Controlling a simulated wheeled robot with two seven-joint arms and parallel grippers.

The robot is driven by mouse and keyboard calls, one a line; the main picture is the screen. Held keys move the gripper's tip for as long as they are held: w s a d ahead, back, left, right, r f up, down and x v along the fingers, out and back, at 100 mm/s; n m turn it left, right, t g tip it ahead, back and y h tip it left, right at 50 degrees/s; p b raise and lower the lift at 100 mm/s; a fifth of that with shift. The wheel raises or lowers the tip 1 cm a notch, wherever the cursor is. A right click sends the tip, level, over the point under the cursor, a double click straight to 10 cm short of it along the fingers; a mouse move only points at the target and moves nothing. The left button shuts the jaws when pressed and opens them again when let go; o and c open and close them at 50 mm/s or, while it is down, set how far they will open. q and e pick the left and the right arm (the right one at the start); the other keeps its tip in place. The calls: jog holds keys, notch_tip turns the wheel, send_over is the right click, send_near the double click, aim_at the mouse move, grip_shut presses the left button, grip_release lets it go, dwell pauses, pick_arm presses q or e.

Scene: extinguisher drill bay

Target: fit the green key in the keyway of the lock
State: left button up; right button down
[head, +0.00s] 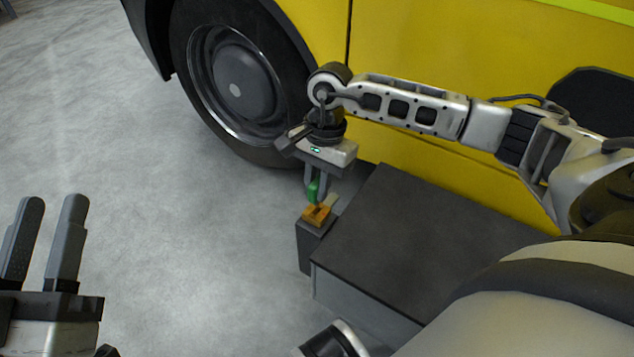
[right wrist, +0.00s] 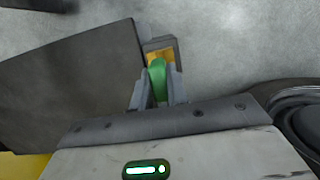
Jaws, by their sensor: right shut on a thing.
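The green key (head: 312,193) is between the fingers of my right gripper (head: 317,188), which is shut on it and points down. The key's lower end is at the orange-yellow lock (head: 316,214), on a small dark block. In the right wrist view the green key (right wrist: 157,80) shows between the fingertips (right wrist: 157,88), with the lock (right wrist: 160,52) just beyond it. Whether the key's tip is inside the keyway or only above it cannot be told; the keyway is hidden. My left gripper (head: 42,240) is open and empty at the lower left, far from the lock.
A dark-topped grey box (head: 430,225) stands right of the lock. A yellow vehicle (head: 430,50) with a large black wheel (head: 235,80) stands behind, close to my right arm. The grey floor (head: 170,240) on the left is clear.

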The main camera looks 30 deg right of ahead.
dwell(0.3)
jog(key=shift+f+b, duration=0.7)
jog(key=shift+f, duration=0.05)
jog(key=shift+f+b, duration=0.3)
jog(key=shift+f, duration=0.05)
jog(key=shift+f, duration=0.2)
